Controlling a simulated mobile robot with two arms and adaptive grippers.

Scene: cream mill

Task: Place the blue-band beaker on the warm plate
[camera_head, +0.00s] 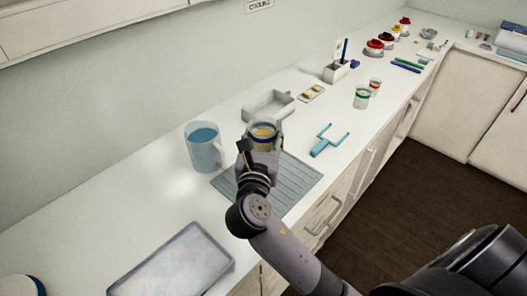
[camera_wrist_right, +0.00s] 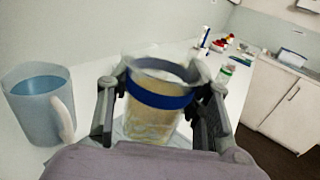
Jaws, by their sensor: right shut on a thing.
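The blue-band beaker (camera_head: 264,133) is clear, with yellowish contents and a dark blue band. My right gripper (camera_head: 262,146) is shut on its sides. In the right wrist view the beaker (camera_wrist_right: 152,118) stands between the two fingers, roughly upright. In the head view it shows at the far end of a grey ridged mat (camera_head: 303,183); I cannot tell whether it touches anything below. A flat pale slab with a grey rim (camera_head: 172,262) lies at the lower left, apart from the gripper. I cannot tell which flat piece is the warm plate. My left gripper is not in view.
A jug of blue liquid (camera_head: 203,150) stands close left of the gripper. A grey tray (camera_head: 268,105) lies behind the beaker. A blue forked tool (camera_head: 327,143) and a green-band beaker (camera_head: 361,97) are to the right. The counter between jug and slab is clear.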

